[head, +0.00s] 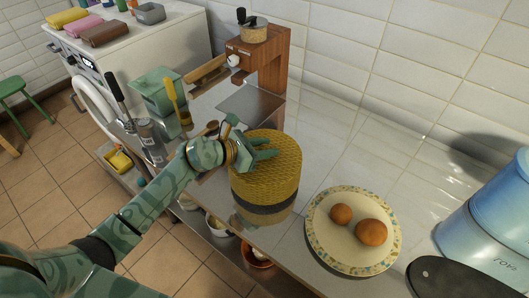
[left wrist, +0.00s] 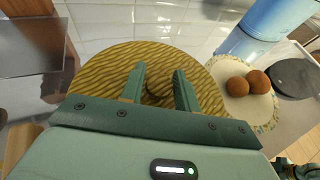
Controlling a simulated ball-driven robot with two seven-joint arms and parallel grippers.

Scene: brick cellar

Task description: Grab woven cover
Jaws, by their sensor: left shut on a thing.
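The woven cover (head: 268,181) is a round, yellow-gold woven thing with a dark band near its lower end. It is upright by the front edge of the counter. In the left wrist view its ridged top (left wrist: 110,72) fills the middle. My left gripper (head: 268,148) is at the top of the cover, coming from the left. In the left wrist view its two fingers (left wrist: 159,78) stand on either side of a small round knob on the top, shut on it. What is under the cover is hidden. My right gripper does not show in the head view.
A patterned plate (head: 343,258) with two brown round things stands right of the cover. A blue canister (head: 490,225) and a dark board (head: 465,281) are farther right. A wooden grinder (head: 258,55) stands behind. The tiled counter (head: 335,145) behind the plate is clear.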

